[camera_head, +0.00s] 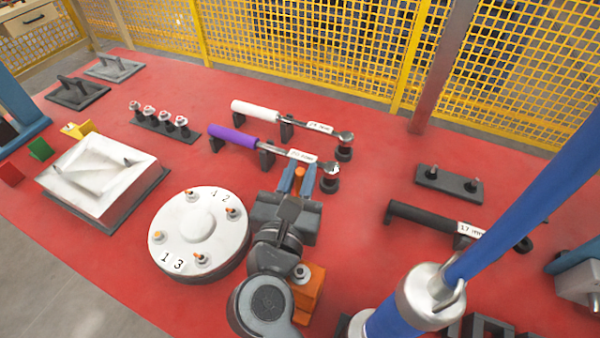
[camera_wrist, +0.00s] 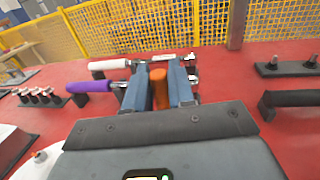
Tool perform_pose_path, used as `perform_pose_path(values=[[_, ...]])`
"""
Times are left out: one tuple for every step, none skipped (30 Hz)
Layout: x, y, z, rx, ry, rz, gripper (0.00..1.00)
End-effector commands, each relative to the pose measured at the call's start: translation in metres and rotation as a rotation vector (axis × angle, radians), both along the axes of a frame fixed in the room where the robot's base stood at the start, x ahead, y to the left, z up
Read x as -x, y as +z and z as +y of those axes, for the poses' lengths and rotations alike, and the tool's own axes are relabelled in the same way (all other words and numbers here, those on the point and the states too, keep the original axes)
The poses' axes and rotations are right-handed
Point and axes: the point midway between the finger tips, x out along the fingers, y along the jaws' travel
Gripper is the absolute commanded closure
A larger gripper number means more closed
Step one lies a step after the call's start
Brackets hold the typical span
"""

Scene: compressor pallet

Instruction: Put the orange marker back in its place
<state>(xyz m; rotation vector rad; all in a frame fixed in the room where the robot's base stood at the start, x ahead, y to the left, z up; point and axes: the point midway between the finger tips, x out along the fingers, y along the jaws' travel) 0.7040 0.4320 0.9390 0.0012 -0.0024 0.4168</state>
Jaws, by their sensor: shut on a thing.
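My gripper (camera_head: 298,180) reaches over the red table between the white round cover and the wrenches. It is shut on the orange marker (camera_wrist: 159,88), which stands between the two blue-grey fingers in the wrist view. In the head view only a small orange piece of the marker (camera_head: 299,173) shows between the fingers; its lower end is hidden. An orange block (camera_head: 310,292) stands beside my arm, partly covered by it. Whether it is the marker's holder I cannot tell.
The purple-handled wrench (camera_head: 235,138) and white-handled wrench (camera_head: 257,111) rest on supports just beyond my gripper. The round cover (camera_head: 198,225) with several studs is to the left. A black-handled wrench (camera_head: 420,216) lies right. A blue hoist (camera_head: 400,305) stands at front right.

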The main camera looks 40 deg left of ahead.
Motion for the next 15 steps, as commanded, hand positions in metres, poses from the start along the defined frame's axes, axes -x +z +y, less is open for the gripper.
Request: perform_pose_path(values=[[0.0,-0.003,0.0,0.001,0.0,0.001,0.98],[0.0,-0.003,0.0,0.002,0.0,0.001,0.98],[0.0,-0.004,0.0,0.002,0.0,0.001,0.98],[0.0,-0.005,0.0,0.003,0.0,0.001,0.98],[0.0,-0.006,0.0,0.003,0.0,0.002,0.98],[0.0,-0.007,0.0,0.003,0.0,0.002,0.98],[0.0,-0.008,-0.001,0.004,-0.001,0.002,0.98],[0.0,-0.009,-0.001,0.005,-0.001,0.003,0.98],[0.0,-0.011,-0.001,0.006,-0.001,0.004,0.98],[0.0,-0.012,-0.001,0.006,-0.001,0.004,0.98],[0.0,-0.013,-0.001,0.006,-0.001,0.005,0.98],[0.0,-0.014,-0.001,0.008,-0.001,0.005,0.98],[0.0,-0.016,-0.001,0.009,-0.001,0.006,0.98],[0.0,-0.017,-0.002,0.01,-0.002,0.007,0.98],[0.0,-0.018,-0.002,0.01,-0.002,0.007,0.98]])
